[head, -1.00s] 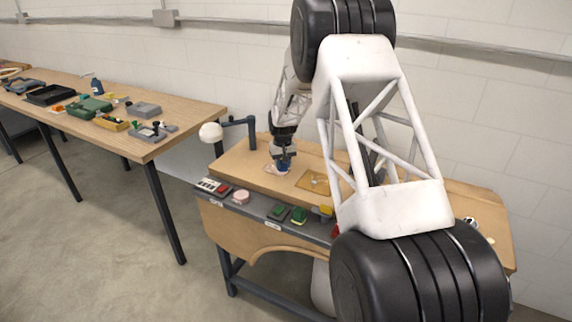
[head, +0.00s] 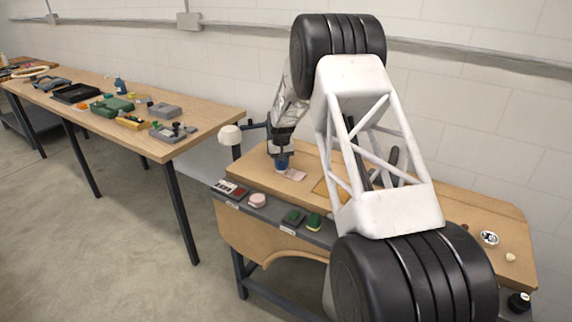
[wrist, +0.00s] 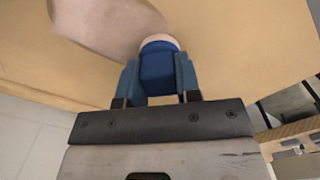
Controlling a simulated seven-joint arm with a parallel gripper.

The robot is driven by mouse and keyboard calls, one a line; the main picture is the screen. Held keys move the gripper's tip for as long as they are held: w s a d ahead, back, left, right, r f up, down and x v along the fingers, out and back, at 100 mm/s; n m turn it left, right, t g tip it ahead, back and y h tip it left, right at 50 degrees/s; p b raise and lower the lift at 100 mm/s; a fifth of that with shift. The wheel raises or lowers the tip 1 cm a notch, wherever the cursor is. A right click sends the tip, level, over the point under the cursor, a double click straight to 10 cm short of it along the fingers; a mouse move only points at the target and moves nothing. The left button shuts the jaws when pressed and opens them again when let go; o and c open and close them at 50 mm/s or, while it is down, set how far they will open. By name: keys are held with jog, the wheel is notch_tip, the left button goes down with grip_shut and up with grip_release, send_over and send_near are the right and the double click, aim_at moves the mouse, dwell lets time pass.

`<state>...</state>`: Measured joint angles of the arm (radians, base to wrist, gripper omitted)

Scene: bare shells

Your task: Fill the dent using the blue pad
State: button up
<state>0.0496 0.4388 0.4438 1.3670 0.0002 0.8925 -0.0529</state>
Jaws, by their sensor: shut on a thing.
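My gripper (head: 281,163) is shut on the blue pad (wrist: 160,68), with a finger on each side of it in the wrist view. The pad has a pale layer (wrist: 158,39) at its far end. In the head view the blue pad (head: 281,168) is low over the bench, at the left end of a pinkish flat piece (head: 294,175). That piece also shows in the wrist view (wrist: 105,22), with its edge close to the pad. I cannot tell whether the pad touches it. No dent can be made out.
The wooden bench (head: 258,166) has a grey front ledge with a pink round pad (head: 257,201) and green pads (head: 293,216). A white-headed lamp (head: 231,135) stands at its left. A side table (head: 205,124) with tools is further left.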

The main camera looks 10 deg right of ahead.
jog(key=shift+s+d, duration=0.95)
jog(key=shift+d, duration=0.05)
jog(key=shift+s+d, duration=2.7)
jog(key=shift+s+d+r, duration=0.1)
jog(key=shift+r, duration=0.05)
notch_tip(320, 180, up, 8)
jog(key=w+a, duration=0.4)
jog(key=w, duration=0.1)
jog(key=shift+w, duration=0.2)
jog(key=shift+a+f, duration=0.1)
jog(key=shift+f, duration=0.15)
